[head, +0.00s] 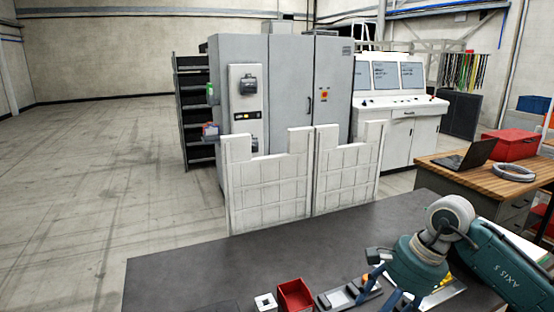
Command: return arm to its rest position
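My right arm (498,262) comes in from the right edge, teal with grey joints, and reaches over the dark table. My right gripper (377,298) is low in the picture, above the near part of the table. Its blue fingers stand apart with a gap between them, and I see nothing held. The lower fingertip is close to the bottom edge of the picture. My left arm and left gripper are not in view.
On the dark table (210,258) are a red bin (295,295), a white square piece (265,302) and grey fixtures (338,299) near the gripper. White panels (270,190) stand at its far edge. A wooden desk (505,180) with a laptop is at right. The table's left part is clear.

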